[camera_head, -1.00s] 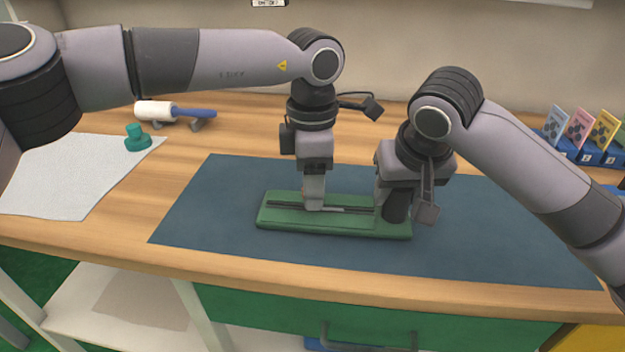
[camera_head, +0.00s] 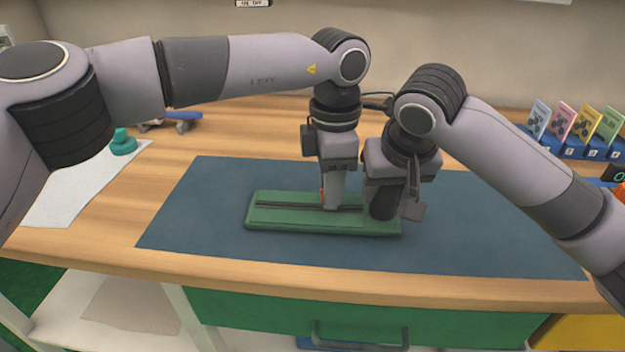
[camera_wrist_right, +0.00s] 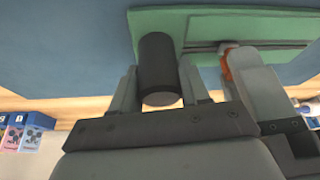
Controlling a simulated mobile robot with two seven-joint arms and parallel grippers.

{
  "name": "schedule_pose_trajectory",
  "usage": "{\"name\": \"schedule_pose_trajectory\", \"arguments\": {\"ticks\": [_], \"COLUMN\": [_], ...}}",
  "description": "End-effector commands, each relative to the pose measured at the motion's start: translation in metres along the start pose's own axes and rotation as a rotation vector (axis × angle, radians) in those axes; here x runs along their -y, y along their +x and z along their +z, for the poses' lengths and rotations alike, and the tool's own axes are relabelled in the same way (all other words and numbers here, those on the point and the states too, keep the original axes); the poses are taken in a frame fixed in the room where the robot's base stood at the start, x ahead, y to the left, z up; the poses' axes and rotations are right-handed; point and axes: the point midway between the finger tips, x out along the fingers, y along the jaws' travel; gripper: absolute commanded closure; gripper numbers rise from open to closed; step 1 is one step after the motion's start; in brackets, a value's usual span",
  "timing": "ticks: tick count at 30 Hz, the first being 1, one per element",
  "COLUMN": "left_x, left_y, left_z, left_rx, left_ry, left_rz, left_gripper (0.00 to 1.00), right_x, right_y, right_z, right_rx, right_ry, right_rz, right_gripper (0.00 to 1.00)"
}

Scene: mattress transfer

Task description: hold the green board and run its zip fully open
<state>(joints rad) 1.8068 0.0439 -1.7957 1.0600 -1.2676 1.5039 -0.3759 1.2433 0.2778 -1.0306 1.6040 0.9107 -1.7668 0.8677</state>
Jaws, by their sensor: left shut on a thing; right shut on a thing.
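The green board (camera_head: 285,219) lies flat on a dark blue mat, with a dark zip line (camera_head: 285,206) along its length. My left gripper (camera_head: 332,206) points down onto the zip line, a little right of the board's middle, and is shut there. A small orange-red part (camera_wrist_right: 227,64) shows at its fingers in the right wrist view; the slider itself is mostly hidden. My right gripper (camera_head: 382,212) is at the board's right end. In the right wrist view its fingers are shut on a black cylindrical post (camera_wrist_right: 158,65) standing on the board.
The blue mat (camera_head: 200,215) is bare around the board. At the back left are a teal knob-shaped object (camera_head: 124,143) and a pale cloth (camera_head: 70,195). Blue holders with coloured cards (camera_head: 572,145) stand at the back right. My two grippers are close together.

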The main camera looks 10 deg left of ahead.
Motion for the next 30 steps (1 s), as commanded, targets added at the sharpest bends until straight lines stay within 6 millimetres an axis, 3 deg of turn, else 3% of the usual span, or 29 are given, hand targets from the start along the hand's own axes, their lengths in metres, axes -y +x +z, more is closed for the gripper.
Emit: {"name": "schedule_pose_trajectory", "arguments": {"ticks": [9, 10, 12, 23, 30], "left_x": [0.002, 0.002, 0.002, 0.001, 0.0], "left_y": [-0.001, -0.001, -0.001, -0.004, -0.044], "left_z": [0.005, 0.005, 0.005, 0.003, 0.004], "left_rx": [0.007, 0.007, 0.006, 0.004, 0.005], "left_ry": [0.002, 0.002, 0.002, 0.0, 0.0], "left_rz": [-0.001, -0.001, -0.001, 0.0, 0.004], "left_gripper": [1.0, 0.71, 0.48, 0.47, 0.47], "right_x": [0.003, 0.003, 0.003, 0.001, 0.001], "right_y": [-0.001, -0.001, -0.001, -0.001, -0.001], "right_z": [0.0, 0.0, 0.0, -0.001, -0.001], "right_rx": [-0.003, -0.003, -0.003, -0.003, -0.003], "right_ry": [-0.005, -0.005, -0.005, -0.001, -0.001], "right_rz": [-0.007, -0.007, -0.007, -0.004, -0.003], "right_gripper": [1.0, 1.0, 1.0, 1.0, 1.0]}}
